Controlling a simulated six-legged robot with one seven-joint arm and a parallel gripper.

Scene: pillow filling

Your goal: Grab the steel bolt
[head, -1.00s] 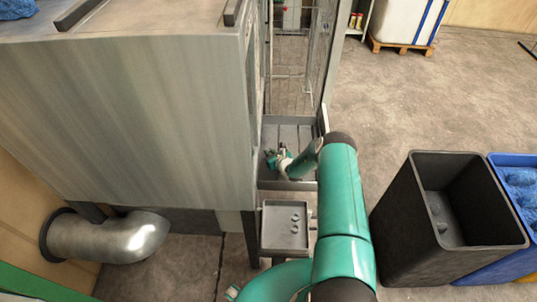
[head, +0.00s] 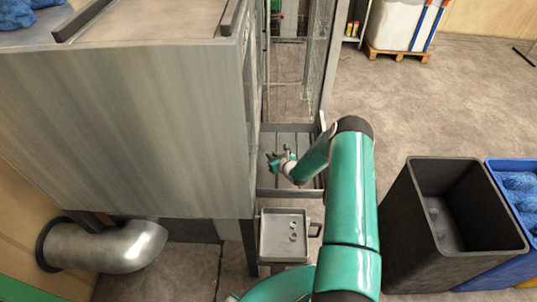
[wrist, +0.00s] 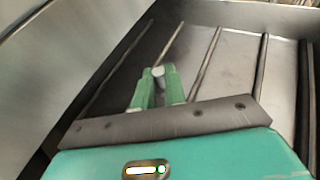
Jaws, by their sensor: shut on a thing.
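My gripper (head: 283,161) is over the ribbed metal tray (head: 306,140) beside the big grey machine. In the wrist view my gripper (wrist: 158,80) has its two green fingers shut on a small grey piece, the steel bolt (wrist: 158,71). Only the bolt's rounded grey end shows between the fingertips; the fingers hide the rest. The ribbed tray floor lies beyond the fingers, and no other loose piece shows on it. I cannot tell how far the bolt is above the floor.
The machine's grey side wall (head: 130,130) rises close on the left. A small metal tray (head: 270,252) with several small grey pieces is in front. A black bin (head: 405,235) and a blue bin (head: 510,245) stand at right. Open concrete floor lies behind the bins.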

